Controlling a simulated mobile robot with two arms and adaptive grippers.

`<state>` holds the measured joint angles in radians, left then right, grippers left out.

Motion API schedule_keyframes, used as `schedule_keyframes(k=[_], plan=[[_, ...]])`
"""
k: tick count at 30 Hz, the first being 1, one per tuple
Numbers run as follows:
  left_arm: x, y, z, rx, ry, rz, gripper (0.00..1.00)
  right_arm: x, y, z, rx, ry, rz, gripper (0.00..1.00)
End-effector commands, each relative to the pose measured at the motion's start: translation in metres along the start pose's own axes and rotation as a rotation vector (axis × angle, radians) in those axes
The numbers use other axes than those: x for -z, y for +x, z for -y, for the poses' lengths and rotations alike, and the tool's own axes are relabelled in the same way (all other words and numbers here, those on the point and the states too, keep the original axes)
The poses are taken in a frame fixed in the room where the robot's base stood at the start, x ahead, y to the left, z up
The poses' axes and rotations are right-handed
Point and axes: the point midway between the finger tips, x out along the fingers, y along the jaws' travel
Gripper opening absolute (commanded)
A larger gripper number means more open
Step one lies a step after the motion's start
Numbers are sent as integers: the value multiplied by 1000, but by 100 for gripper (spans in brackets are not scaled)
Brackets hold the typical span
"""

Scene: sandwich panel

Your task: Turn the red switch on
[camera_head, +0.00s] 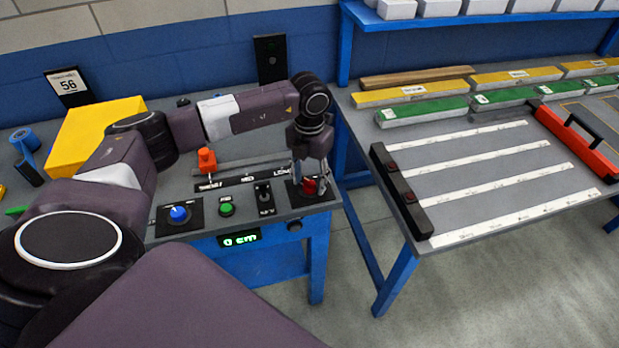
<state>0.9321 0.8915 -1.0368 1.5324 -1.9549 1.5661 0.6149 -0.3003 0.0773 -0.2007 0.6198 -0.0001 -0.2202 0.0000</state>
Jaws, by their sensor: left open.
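A red switch (309,187) sits on a dark plate at the right end of the grey control panel (245,217). My left gripper (311,178) is open and points down right at the red switch, with its fingers around or just beside it. The fingers partly hide the switch, so its position and any contact are hard to tell. My right gripper does not show.
The panel also holds an orange slider knob (207,160), a blue knob (179,214), a green button (226,209), a black toggle (264,196) and a green display (240,237). A second table (480,225) with planks and a red-handled tool stands right, across a gap.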

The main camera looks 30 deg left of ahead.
Motion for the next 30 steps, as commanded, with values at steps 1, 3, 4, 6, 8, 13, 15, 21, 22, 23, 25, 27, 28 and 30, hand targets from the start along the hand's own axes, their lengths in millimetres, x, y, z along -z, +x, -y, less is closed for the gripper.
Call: schedule_keyframes(k=[1,3,4,6,8,13,15,21,22,23,25,27,28,30], plan=[[0,2,0,0,0,-1,44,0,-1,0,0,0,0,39],[0,4,0,0,0,0,44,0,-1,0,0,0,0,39],[0,4,0,0,0,0,44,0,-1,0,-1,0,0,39],[0,4,0,0,0,0,44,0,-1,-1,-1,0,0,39],[0,4,0,0,0,0,44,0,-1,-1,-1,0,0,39],[0,4,0,0,0,0,29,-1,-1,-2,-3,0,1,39],[0,4,0,0,0,0,22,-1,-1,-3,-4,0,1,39],[0,4,0,0,0,0,2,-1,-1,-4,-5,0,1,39],[0,4,0,0,1,0,2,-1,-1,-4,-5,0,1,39],[0,4,0,0,2,0,2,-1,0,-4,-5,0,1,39],[0,4,0,0,6,1,2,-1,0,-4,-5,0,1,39],[0,4,0,0,17,1,2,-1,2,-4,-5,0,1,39],[0,4,0,0,25,1,2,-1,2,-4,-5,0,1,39],[0,5,0,0,46,1,2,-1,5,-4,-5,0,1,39]])
